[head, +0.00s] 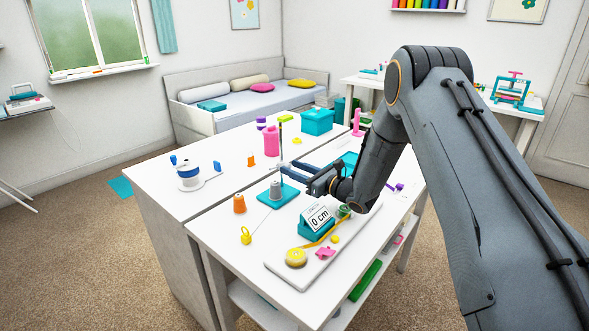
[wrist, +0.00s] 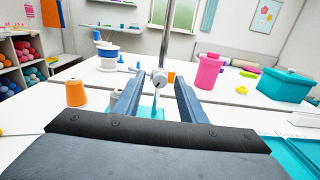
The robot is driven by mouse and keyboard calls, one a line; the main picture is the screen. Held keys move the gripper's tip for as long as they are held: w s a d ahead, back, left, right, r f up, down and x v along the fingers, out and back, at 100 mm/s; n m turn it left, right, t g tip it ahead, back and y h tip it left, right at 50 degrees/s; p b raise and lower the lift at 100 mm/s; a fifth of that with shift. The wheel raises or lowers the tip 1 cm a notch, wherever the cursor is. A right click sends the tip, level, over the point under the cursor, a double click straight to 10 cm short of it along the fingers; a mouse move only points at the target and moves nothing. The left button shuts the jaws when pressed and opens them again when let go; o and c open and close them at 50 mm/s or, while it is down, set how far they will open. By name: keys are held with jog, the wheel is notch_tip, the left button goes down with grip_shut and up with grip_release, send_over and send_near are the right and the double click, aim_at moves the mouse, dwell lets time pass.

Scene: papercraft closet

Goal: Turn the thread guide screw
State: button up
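The thread guide screw (wrist: 159,78) is a small pale grey knob on a thin upright metal rod (wrist: 165,35). The rod also shows in the head view (head: 281,137), rising by a teal base (head: 288,197) that carries a grey cone-like spool (head: 275,189). My gripper (head: 288,166) is open at the rod. In the wrist view its two blue-grey fingers (wrist: 157,84) stand left and right of the screw, with a visible gap on both sides. I cannot tell how deep the screw lies between the fingertips.
An orange spool (wrist: 75,93) stands left of the fingers. A pink bottle (wrist: 208,73) and a teal box (wrist: 284,85) stand behind to the right. A teal display (head: 316,222) reading "0 cm" sits on a pale board at the table's front.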

jog(key=shift+c, duration=0.3)
grip_shut()
